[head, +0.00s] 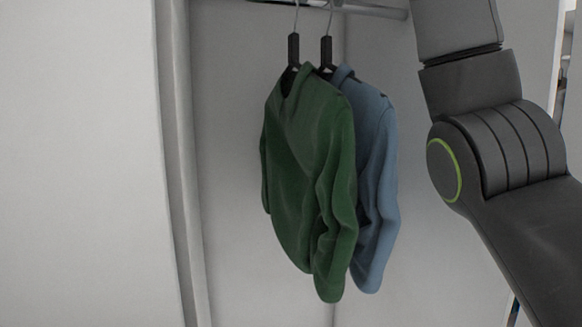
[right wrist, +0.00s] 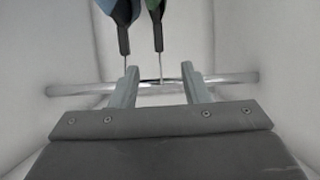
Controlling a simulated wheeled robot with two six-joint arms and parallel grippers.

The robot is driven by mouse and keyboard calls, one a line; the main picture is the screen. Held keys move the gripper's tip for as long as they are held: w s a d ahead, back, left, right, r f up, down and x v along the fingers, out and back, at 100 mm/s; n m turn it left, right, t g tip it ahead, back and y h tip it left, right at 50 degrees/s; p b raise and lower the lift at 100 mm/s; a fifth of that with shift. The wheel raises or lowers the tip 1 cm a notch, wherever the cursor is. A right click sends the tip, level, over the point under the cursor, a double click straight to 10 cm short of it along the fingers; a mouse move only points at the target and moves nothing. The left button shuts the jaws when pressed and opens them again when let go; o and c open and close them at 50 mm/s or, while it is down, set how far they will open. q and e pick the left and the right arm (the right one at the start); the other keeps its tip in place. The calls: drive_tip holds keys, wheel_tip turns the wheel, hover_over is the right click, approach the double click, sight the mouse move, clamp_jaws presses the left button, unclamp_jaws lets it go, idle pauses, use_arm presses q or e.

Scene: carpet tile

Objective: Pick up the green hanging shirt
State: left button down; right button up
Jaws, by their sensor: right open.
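The green shirt (head: 310,165) hangs on a black-necked hanger (head: 294,50) in the closet, left of and partly in front of the blue shirt (head: 376,180). In the right wrist view the picture is inverted: a bit of the green shirt (right wrist: 177,10) is at the top edge, with its hanger neck (right wrist: 157,28) and thin metal hook. My right gripper (right wrist: 159,70) is open and empty; the green shirt's hook appears between its fingertips. The blue shirt's hook is close to the left finger; contact is unclear. My left gripper is not in view.
A metal rod (head: 370,9) carries both hangers; it also crosses the right wrist view (right wrist: 80,88) behind my fingers. Pale closet walls enclose the space, with a side panel (head: 80,160) at left. The space below the shirts is clear.

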drive_tip(key=p, duration=0.3)
approach(296, 51)
drive_tip(key=x, duration=0.1)
drive_tip(key=p+x, duration=0.2)
drive_tip(key=x, duration=0.1)
drive_tip(key=shift+w+a+r, duration=0.1)
drive_tip(key=shift+r, duration=0.25)
drive_tip(key=shift+w+a+f, duration=0.1)
drive_tip(key=shift+w+f, duration=0.1)
drive_tip(key=shift+w, duration=0.1)
drive_tip(key=shift+w+a+f+p, duration=0.1)
drive_tip(key=shift+w+p, duration=0.2)
drive_tip(key=shift+p, duration=0.5)
drive_tip(key=p+x, duration=0.3)
drive_tip(key=x, duration=0.1)
drive_tip(key=shift+f, duration=0.1)
drive_tip(key=shift+w+f, duration=0.2)
drive_tip(key=shift+f, duration=0.05)
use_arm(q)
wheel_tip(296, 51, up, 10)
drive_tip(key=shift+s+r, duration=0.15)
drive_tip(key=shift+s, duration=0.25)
use_arm(e)
clamp_jaws()
